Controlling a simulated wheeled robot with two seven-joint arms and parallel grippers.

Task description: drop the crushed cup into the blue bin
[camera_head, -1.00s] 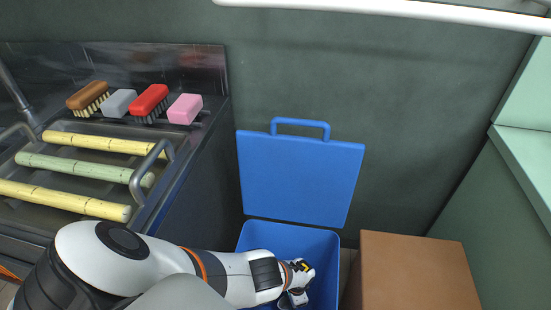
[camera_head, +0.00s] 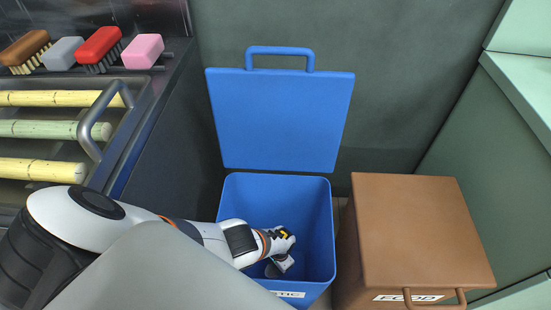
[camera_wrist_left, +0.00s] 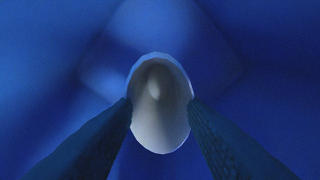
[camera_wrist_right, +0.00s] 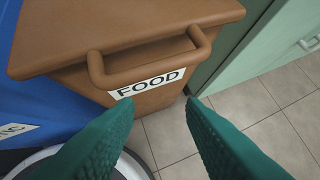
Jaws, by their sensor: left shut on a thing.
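The blue bin (camera_head: 318,225) stands with its lid (camera_head: 280,120) raised behind it. My left gripper (camera_head: 280,268) is inside the bin's mouth, pointing down. In the left wrist view, my left gripper (camera_wrist_left: 160,108) is shut on the pale crushed cup (camera_wrist_left: 160,125), held between its two fingers. Blue bin walls surround the cup in that view. In the head view, the cup cannot be made out clearly. My right gripper (camera_wrist_right: 158,105) is open and empty in front of the brown bin, seen only in the right wrist view.
The brown bin (camera_head: 420,230), labelled FOOD, stands closed to the right of the blue bin. Its handle (camera_wrist_right: 150,62) is near my right fingers. At left, a tray holds several cane stalks (camera_head: 50,129), with brushes and blocks behind. Green cabinets (camera_head: 525,80) flank the right.

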